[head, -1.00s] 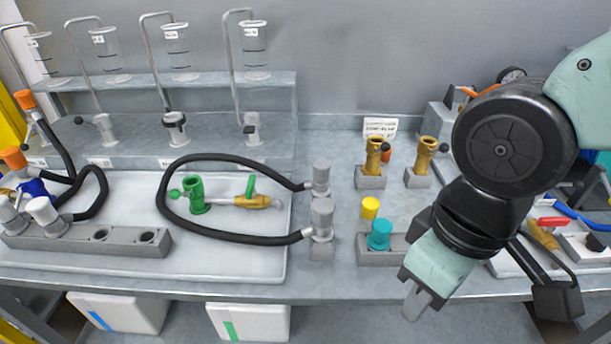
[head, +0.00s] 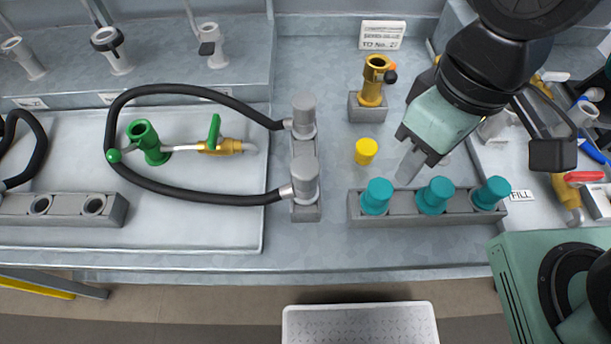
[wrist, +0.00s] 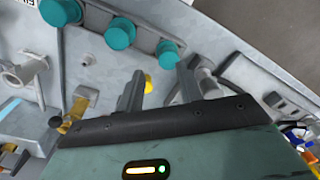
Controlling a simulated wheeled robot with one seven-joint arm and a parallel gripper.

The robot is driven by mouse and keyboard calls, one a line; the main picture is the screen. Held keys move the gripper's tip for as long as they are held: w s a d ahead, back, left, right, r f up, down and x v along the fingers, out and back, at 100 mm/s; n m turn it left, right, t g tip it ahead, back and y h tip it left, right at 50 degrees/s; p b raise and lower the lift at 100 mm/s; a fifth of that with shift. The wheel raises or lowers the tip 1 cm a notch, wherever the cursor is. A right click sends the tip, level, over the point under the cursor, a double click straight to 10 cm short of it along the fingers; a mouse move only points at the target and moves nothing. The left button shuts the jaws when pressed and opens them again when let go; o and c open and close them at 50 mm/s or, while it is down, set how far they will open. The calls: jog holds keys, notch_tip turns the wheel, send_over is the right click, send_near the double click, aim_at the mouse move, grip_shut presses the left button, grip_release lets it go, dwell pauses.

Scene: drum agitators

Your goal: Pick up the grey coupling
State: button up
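Two grey couplings stand upright in a grey holder in the head view, one at the back (head: 303,112) and one at the front (head: 304,176). Each joins an end of one black hose (head: 180,193). A grey coupling (wrist: 208,84) also shows partly behind a finger in the wrist view; I cannot tell which one. My gripper (head: 408,162) is to the right of the couplings, above the bench and apart from them.
A yellow cap (head: 366,151) stands between the couplings and my gripper. Three teal couplings (head: 433,196) sit in a grey rack in front. A brass fitting (head: 373,85) stands behind. A green valve fitting (head: 147,140) lies inside the hose loop. Bare bench shows in front.

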jog(key=o, duration=0.4)
jog(key=shift+c, duration=0.2)
jog(key=shift+o, duration=1.2)
jog(key=w+a+r+n+p, duration=0.1)
jog(key=a+r+n+p, duration=0.3)
jog(key=a+n, duration=0.2)
jog(key=shift+w+a+r, duration=0.2)
jog(key=shift+w, duration=0.2)
notch_tip(320, 180, up, 2)
jog(key=n+p, duration=0.3)
jog(key=n, duration=0.4)
send_over(303, 168)
jog(key=shift+h, duration=0.3)
notch_tip(303, 168, down, 10)
jog(key=shift+f+b, duration=0.25)
jog(key=shift+b, duration=0.05)
jog(key=shift+w+d+f, duration=0.1)
jog(key=shift+d+f, duration=0.05)
jog(key=shift+f, duration=1.4)
jog(key=shift+w+d+f, duration=0.1)
jog(key=shift+f, duration=1.45)
